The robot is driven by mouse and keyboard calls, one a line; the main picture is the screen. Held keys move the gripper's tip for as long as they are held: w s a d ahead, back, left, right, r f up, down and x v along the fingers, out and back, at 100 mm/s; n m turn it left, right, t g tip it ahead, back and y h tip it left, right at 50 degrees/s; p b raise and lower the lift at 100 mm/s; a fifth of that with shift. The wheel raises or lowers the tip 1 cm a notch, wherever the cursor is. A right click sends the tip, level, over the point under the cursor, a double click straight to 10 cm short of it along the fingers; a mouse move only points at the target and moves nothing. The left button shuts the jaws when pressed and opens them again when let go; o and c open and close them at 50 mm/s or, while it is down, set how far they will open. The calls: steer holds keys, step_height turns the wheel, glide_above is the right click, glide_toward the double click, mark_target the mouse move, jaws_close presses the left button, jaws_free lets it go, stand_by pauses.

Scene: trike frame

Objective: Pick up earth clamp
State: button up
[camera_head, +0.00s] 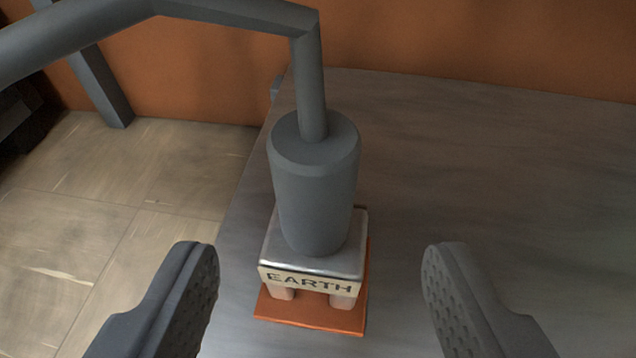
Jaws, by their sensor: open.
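The earth clamp (315,200) stands upright in the middle of the view. It has a grey cylindrical body on a pale metal block marked "EARTH", with short copper-coloured feet below. A thick grey cable rises from its top and bends away to the upper left. It stands on a small orange pad (308,317) near the left edge of a grey metal table (490,190). My gripper (318,275) is open, with one finger to the left of the clamp and one to the right. Both fingers are apart from it, and nothing is between them except the clamp further ahead.
An orange wall (480,45) runs along the back. Tiled floor (130,190) lies to the left below the table edge. A grey post (98,85) stands at the upper left, with a dark object (20,115) beside it. The table is clear on the right.

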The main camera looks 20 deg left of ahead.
mark_target(314, 204)
steer(key=shift+x, duration=0.95)
steer(key=shift+b+x, duration=1.45)
steer(key=shift+x, duration=1.2)
steer(key=shift+a+r, duration=0.1)
steer(key=shift+r, duration=0.05)
steer(key=c, duration=1.1)
